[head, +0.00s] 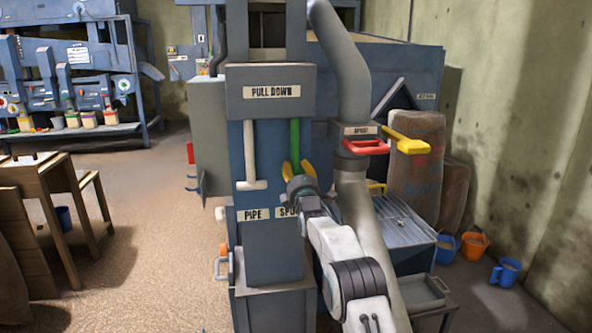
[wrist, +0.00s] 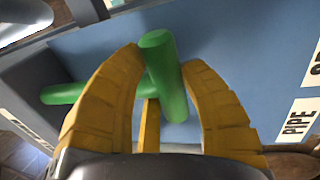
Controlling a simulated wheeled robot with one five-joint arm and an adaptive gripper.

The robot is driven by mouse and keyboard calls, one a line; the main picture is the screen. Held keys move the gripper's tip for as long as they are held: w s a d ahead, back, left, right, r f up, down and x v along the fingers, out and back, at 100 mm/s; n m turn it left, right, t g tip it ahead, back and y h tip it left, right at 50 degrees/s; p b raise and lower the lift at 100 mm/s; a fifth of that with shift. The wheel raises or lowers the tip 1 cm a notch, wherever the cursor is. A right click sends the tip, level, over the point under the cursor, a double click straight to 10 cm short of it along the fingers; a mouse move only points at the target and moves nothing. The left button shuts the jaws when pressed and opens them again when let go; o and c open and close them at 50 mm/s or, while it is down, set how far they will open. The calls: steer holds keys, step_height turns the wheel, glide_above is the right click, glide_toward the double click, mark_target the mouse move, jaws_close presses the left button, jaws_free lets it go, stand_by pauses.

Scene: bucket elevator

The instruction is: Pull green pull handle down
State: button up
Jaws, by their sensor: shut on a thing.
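The green pull handle (head: 295,142) hangs on the right of the blue elevator column, below the "PULL DOWN" sign (head: 272,92). In the wrist view the green handle (wrist: 163,75) shows as a crossbar and a stem, between my yellow fingers. My gripper (head: 297,170) is at the handle's lower end, shut on it. It also shows in the wrist view (wrist: 165,85), its fingers curving around the bar. In the head view my gripper hides the handle's crossbar. A white pull handle (head: 249,155) hangs to the left of the green one.
A "PIPE" label (head: 253,215) is below the white handle. A red handle (head: 367,146) and a yellow handle (head: 405,141) stick out to the right. A grey pipe (head: 352,200) runs close to my arm. Open floor (head: 160,230) lies to the left.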

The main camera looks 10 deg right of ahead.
step_height(320, 180, down, 8)
steer(key=b, duration=0.6)
steer(key=shift+r, duration=0.2)
steer(key=o, duration=1.3)
steer(key=shift+f, duration=0.1)
steer(key=shift+c, duration=0.2)
steer(key=shift+o, duration=0.2)
steer(key=shift+r, duration=0.25)
steer(key=s+f, duration=0.2)
steer(key=s, duration=0.9)
steer(key=shift+s+f, duration=0.2)
steer(key=shift+s, duration=0.15)
